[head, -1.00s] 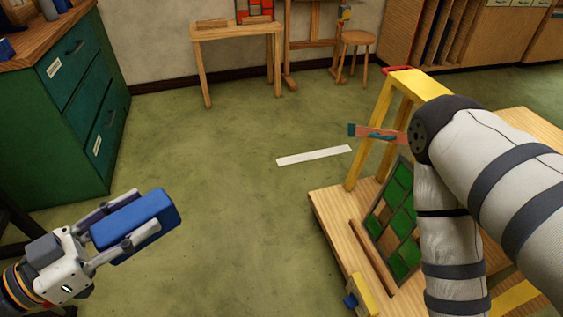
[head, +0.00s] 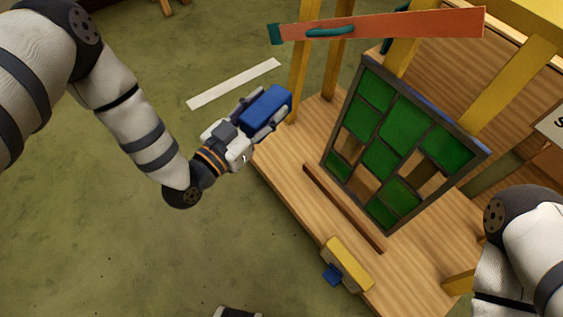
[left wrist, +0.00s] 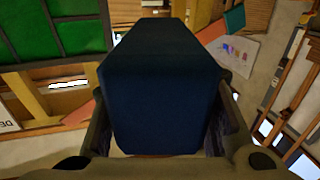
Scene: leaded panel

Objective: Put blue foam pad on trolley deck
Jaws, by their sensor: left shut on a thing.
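The blue foam pad (head: 265,106) is a rounded blue block. My left gripper (head: 262,112) is shut on it, and it fills the middle of the left wrist view (left wrist: 165,85) between the two fingers. In the head view the pad appears at the left edge of the trolley deck (head: 290,165), a pale wooden board. It seems held above the deck; the exact height cannot be told. My right arm shows at the lower right, but its gripper is out of view.
A leaded panel (head: 377,153) with green panes leans on the trolley's yellow frame. A brown strip (head: 343,208) lies across the deck before it. A yellow block (head: 348,264) with a blue part sits at the deck's front edge. A white strip (head: 233,84) lies on the green floor.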

